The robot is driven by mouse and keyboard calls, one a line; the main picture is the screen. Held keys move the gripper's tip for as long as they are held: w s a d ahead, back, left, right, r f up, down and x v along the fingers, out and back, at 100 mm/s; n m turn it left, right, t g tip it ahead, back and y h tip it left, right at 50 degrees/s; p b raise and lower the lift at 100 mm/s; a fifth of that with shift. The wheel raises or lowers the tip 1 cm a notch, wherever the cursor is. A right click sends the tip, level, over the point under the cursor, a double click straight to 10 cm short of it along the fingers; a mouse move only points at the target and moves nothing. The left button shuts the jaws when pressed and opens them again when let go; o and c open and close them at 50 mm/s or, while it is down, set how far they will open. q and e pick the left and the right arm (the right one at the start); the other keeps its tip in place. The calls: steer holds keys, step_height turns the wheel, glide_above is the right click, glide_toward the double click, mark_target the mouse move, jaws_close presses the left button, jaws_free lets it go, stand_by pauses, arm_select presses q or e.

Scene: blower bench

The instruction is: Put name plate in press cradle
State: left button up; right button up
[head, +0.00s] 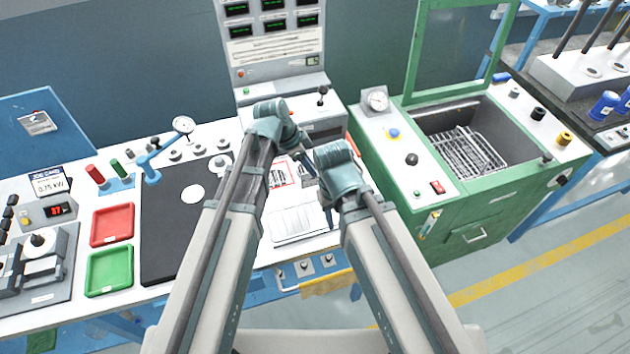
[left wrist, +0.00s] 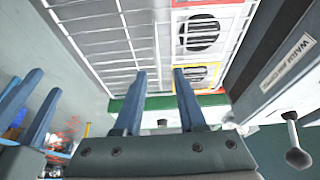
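I cannot make out the name plate for certain in either view. A small press (head: 42,262) with a black knob stands at the bench's far left; its cradle is too small to tell apart. My left gripper (head: 305,165) is over the bench's middle, in front of the tall meter panel, far right of the press. In the left wrist view my left gripper (left wrist: 158,71) is open, with nothing between its two blue fingers. My right gripper's fingers (left wrist: 46,83) show at that view's left edge, apart and apparently empty; in the head view its arm largely hides them.
A white wire rack (head: 300,225) and red-framed printed squares (left wrist: 204,34) lie below my grippers. Red (head: 112,225) and green (head: 109,270) trays and a black mat (head: 165,235) lie between them and the press. A green cabinet (head: 390,160) with a basket stands right.

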mark_target(315, 179)
arm_select(q)
steer(key=b+x, duration=0.3)
steer(key=x, duration=0.1)
steer(key=shift+s+d+f, duration=0.1)
steer(key=shift+f, duration=0.05)
arm_select(e)
step_height(315, 179, down, 4)
steer(key=shift+r, duration=0.1)
arm_select(q)
steer(key=shift+c, duration=0.3)
